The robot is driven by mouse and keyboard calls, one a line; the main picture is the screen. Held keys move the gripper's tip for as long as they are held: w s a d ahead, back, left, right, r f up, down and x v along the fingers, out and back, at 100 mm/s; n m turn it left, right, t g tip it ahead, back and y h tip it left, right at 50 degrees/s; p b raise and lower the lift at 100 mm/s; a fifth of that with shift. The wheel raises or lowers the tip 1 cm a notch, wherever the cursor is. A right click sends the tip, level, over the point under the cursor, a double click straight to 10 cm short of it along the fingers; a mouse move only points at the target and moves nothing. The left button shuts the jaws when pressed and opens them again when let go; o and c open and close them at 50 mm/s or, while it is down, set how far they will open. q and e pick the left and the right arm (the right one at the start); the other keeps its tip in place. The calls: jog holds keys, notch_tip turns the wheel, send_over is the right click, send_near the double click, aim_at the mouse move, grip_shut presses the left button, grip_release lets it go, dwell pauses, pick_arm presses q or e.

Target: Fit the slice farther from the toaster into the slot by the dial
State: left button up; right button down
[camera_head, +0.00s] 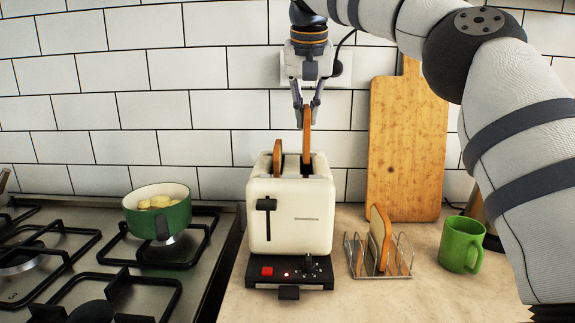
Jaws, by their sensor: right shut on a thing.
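The cream toaster (290,215) stands on the counter with two slots on top. A lever is on its front; a red button and a dial (309,264) are on its black base, the dial to the right. My right gripper (307,110) is above the toaster, shut on the upper edge of an upright bread slice (307,140). That slice is at the right slot, on the dial's side; its lower edge is hidden by the toaster's top, so its depth is unclear. Another slice (277,155) sticks out of the left slot. My left gripper is out of view.
A wire rack (402,262) right of the toaster holds a bread slice (380,235). A green mug (460,245) stands farther right. A wooden board (405,145) leans on the tiled wall. A green pot (158,215) sits on the stove at left.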

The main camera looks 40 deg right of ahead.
aim_at(308, 108)
notch_tip(308, 108, down, 7)
jog(key=shift+s+d+r+p, duration=0.1)
jog(key=shift+s+p, duration=0.05)
jog(key=shift+p, duration=0.45)
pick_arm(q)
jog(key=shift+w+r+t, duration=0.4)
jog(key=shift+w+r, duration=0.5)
pick_arm(e)
jog(key=shift+f, duration=0.25)
jog(key=shift+f, duration=0.1)
jog(key=c, duration=1.7)
grip_release()
jog(key=v, duration=1.2)
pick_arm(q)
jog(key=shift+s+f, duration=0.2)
